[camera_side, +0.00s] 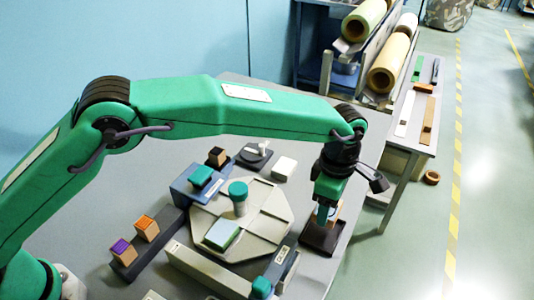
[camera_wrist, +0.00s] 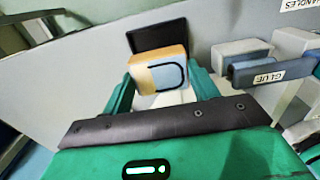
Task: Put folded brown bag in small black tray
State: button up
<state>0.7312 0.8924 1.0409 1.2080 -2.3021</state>
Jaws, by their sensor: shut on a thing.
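My gripper (camera_side: 328,208) points down at the right end of the table and is shut on the folded brown bag (camera_side: 336,212). In the wrist view the bag (camera_wrist: 145,76) is a tan block with a pale blue face and a dark loop, held between the green fingers of my gripper (camera_wrist: 163,88). The small black tray (camera_side: 318,240) lies directly under or around the bag's lower end in the side view. In the wrist view the tray (camera_wrist: 150,37) shows just beyond the bag, partly hidden by it. I cannot tell whether the bag touches the tray.
An octagonal beige board (camera_side: 270,228) with a teal-topped cylinder (camera_side: 239,197) and a green pad (camera_side: 221,234) fills the table's middle. A block labelled GLUE (camera_wrist: 258,72) stands right of the bag in the wrist view. A white block (camera_side: 284,168) sits behind. The table's right edge is close.

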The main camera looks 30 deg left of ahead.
jog(key=shift+f, duration=0.25)
jog(key=shift+f, duration=2.4)
jog(key=shift+f, duration=0.85)
dwell(1.2)
jog(key=o, duration=1)
jog(key=shift+r, duration=0.1)
